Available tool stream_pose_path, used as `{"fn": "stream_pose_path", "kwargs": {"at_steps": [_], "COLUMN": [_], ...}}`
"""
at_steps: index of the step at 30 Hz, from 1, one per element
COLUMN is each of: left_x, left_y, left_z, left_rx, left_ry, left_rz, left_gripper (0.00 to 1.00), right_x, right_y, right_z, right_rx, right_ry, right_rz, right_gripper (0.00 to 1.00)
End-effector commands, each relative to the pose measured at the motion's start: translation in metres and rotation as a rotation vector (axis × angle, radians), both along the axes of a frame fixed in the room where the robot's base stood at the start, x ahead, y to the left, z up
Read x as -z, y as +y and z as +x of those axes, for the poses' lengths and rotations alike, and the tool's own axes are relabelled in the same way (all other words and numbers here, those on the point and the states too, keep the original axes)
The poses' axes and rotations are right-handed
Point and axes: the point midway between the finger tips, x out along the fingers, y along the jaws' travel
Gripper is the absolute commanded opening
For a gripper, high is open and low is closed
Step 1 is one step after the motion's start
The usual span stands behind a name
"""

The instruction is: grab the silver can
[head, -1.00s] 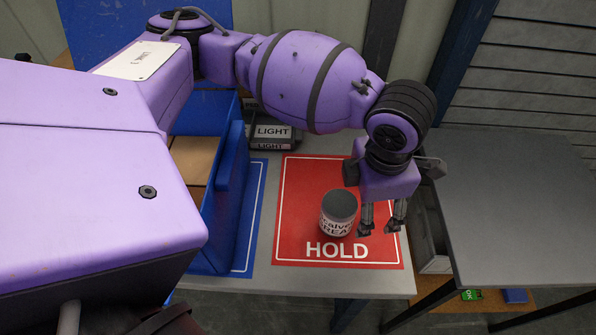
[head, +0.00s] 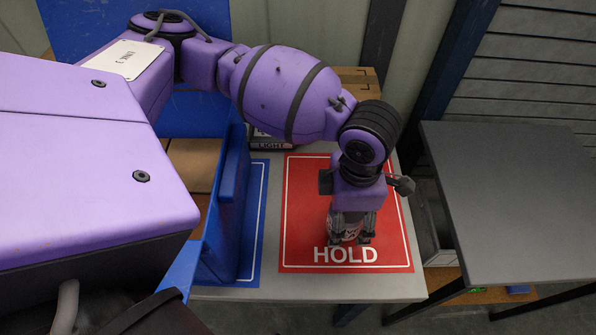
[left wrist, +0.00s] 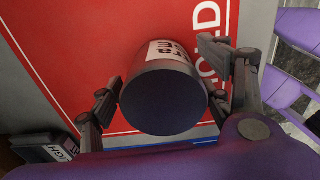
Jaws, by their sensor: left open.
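The silver can (head: 346,231) stands on the red HOLD mat (head: 300,210) and is mostly hidden behind my left gripper in the head view. In the left wrist view the can (left wrist: 163,98) shows its dark round top and a white label with dark letters. My left gripper (head: 352,239) is open and points down over the can. In the left wrist view its two fingers (left wrist: 165,95) stand on either side of the can, with the left finger very close to its side. I cannot tell whether either finger touches it. My right gripper is not in view.
A blue bin (head: 233,200) with cardboard boxes (head: 193,165) stands left of the red mat. A box labelled LIGHT (head: 270,143) sits behind. A dark grey table (head: 510,200) stands to the right, across a gap.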

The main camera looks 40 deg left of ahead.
Motion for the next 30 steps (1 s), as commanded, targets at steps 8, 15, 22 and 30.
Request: {"fn": "stream_pose_path", "kwargs": {"at_steps": [8, 15, 22, 30], "left_x": [0.0143, 0.0133, 0.0126, 0.0112], "left_y": [0.0006, 0.0003, 0.0002, -0.0002], "left_z": [-0.0013, -0.0006, 0.0001, 0.0009], "left_rx": [0.000, 0.000, 0.000, 0.001], "left_ry": [0.003, 0.001, -0.001, -0.004], "left_rz": [0.000, 0.001, 0.001, -0.001], "left_gripper": [0.72, 0.51, 0.21, 0.15], "right_x": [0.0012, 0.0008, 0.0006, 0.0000], "right_y": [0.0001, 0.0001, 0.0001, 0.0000], "right_z": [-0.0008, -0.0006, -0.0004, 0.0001], "right_rx": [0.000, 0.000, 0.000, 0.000], "right_ry": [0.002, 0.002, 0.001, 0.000], "right_rz": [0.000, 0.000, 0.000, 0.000], "right_gripper": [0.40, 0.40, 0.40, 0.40]}}
